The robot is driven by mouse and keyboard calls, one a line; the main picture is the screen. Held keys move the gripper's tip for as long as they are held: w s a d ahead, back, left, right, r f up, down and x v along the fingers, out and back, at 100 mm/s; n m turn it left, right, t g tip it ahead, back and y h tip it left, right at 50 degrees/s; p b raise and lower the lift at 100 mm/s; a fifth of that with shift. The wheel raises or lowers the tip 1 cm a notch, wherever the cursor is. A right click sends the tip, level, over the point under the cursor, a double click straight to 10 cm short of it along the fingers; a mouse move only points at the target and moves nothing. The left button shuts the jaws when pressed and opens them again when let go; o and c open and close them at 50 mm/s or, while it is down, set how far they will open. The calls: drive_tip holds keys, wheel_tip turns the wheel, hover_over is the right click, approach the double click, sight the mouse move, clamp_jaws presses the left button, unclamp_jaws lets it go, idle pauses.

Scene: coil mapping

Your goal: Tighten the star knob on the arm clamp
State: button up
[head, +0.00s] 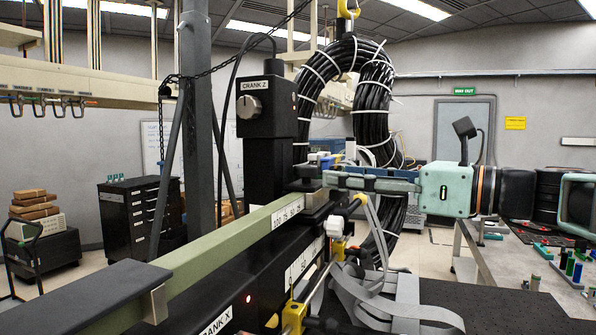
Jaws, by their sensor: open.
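My gripper (328,180) reaches in from the right, with a pale teal body and long blue-grey fingers pointing left. It is open, and its fingers look nearly edge-on. Its fingertips are close to a dark clamp block (316,202) on the green graduated arm (225,242). A small dark knob-like part (307,172) sits on top of this block, just left of the fingertips. Its star shape cannot be made out. I cannot tell whether the fingers touch it or stand around it.
A black column with a crank box (265,107) rises behind the arm. A thick black cable coil (375,105) hangs behind my fingers. Grey ribbon straps (385,300) lie below on the dark surface. A bench (500,262) with small coloured parts stands at right.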

sight(310, 175)
drive_tip(key=p+x, duration=0.1)
drive_tip(key=x, duration=0.7)
drive_tip(key=shift+w+a, duration=0.2)
drive_tip(key=c, duration=1.2)
drive_tip(key=shift+s+m+t+h, duration=0.1)
drive_tip(key=shift+m+t+h, duration=0.3)
drive_tip(key=shift+t, duration=0.1)
drive_tip(key=m+t+h+b, duration=0.2)
drive_tip(key=m+t+h, duration=0.1)
drive_tip(key=h, duration=0.1)
drive_tip(key=shift+f+m+t+h, duration=0.15)
drive_tip(key=shift+m+t+h, duration=0.15)
drive_tip(key=shift+m+t, duration=0.1)
drive_tip(key=shift+m+t+h+b, duration=0.9)
drive_tip(key=shift+m+h, duration=0.6)
drive_tip(key=shift+h, duration=0.9)
